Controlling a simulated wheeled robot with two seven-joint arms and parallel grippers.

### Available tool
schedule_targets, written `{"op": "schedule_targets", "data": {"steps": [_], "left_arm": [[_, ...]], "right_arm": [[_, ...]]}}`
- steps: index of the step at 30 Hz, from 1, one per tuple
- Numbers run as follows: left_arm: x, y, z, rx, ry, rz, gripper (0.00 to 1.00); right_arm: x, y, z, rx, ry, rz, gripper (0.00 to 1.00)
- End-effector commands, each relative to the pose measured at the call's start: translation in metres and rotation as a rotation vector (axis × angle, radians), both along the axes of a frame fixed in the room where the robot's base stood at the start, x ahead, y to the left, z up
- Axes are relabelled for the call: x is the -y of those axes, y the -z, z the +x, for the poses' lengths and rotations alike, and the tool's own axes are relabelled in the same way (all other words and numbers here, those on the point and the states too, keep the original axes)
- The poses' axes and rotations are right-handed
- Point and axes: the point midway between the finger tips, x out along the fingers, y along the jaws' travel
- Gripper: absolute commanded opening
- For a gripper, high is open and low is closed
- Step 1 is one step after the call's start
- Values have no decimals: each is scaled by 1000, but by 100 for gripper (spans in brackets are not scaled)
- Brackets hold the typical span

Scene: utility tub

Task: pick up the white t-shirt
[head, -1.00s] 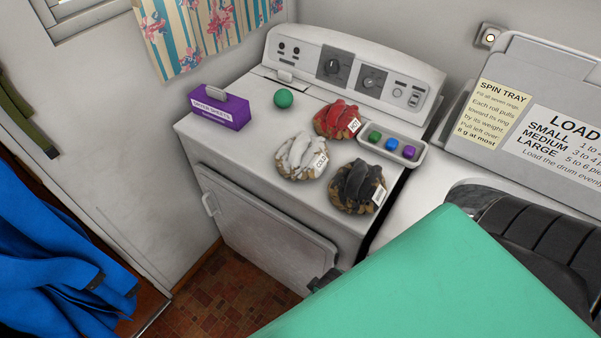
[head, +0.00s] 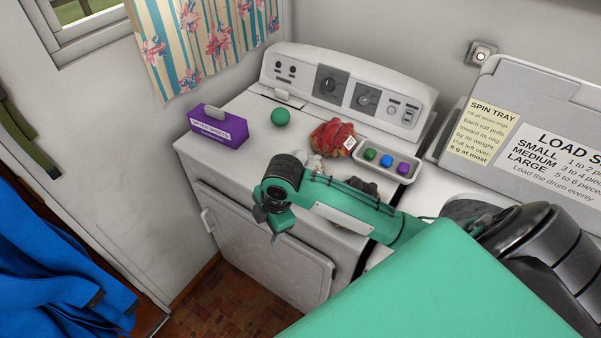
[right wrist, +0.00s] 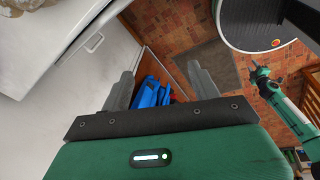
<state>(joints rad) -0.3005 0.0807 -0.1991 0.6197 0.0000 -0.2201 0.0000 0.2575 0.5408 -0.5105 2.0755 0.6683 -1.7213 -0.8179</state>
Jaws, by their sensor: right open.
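A white cloth bundle (head: 314,163) lies on the dryer top in the head view, mostly hidden behind my right arm; I take it to be the white t-shirt. My right gripper (head: 266,226) is in front of and below it, over the dryer's front edge, apart from it. In the right wrist view the right gripper (right wrist: 160,86) is open, with nothing between its fingers but distant floor and blue cloth. My left gripper (right wrist: 259,72) shows small at the right of that view; its jaws are too small to read.
A red bundle (head: 333,137) and a partly hidden dark bundle (head: 363,186) lie nearby on the dryer (head: 238,160). Blue cloth (head: 60,260) hangs at left.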

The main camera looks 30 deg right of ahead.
Motion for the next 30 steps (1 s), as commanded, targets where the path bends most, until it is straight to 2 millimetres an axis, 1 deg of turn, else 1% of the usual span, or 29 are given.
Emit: {"op": "schedule_targets", "data": {"steps": [1, 3, 8, 11, 12, 16, 18, 21, 24, 26, 28, 30], "left_arm": [[0, 0, 0, 0, 0, 0, 36], [0, 0, 0, 0, 0, 0, 36], [0, 0, 0, 0, 0, 0, 36], [0, 0, 0, 0, 1, 0, 36], [0, 0, 0, 0, 1, 0, 36], [1, 0, 0, 0, 1, -1, 36], [1, 0, 0, 0, 1, -1, 36], [1, 0, 0, 1, 1, -1, 36], [1, 0, 0, 1, 1, -1, 36], [1, 0, 1, 1, 1, -1, 36], [1, -2, 1, 1, 1, -1, 36], [2, -4, 1, 1, 1, -2, 36]], "right_arm": [[9, -9, 14, 5, -55, -31, 62], [21, -19, 28, -3, -137, -66, 62], [53, -48, 59, -26, -301, -138, 62], [76, -70, 77, -44, -389, -174, 62], [86, -80, 83, -51, -420, -187, 62], [120, -114, 101, -75, -510, -216, 62], [136, -131, 108, -87, -549, -222, 62], [154, -151, 113, -97, -590, -226, 62], [165, -164, 116, -104, -616, -224, 62], [168, -167, 117, -106, -624, -224, 62], [170, -166, 117, -108, -630, -222, 62], [170, -157, 117, -112, -631, -221, 62]]}}
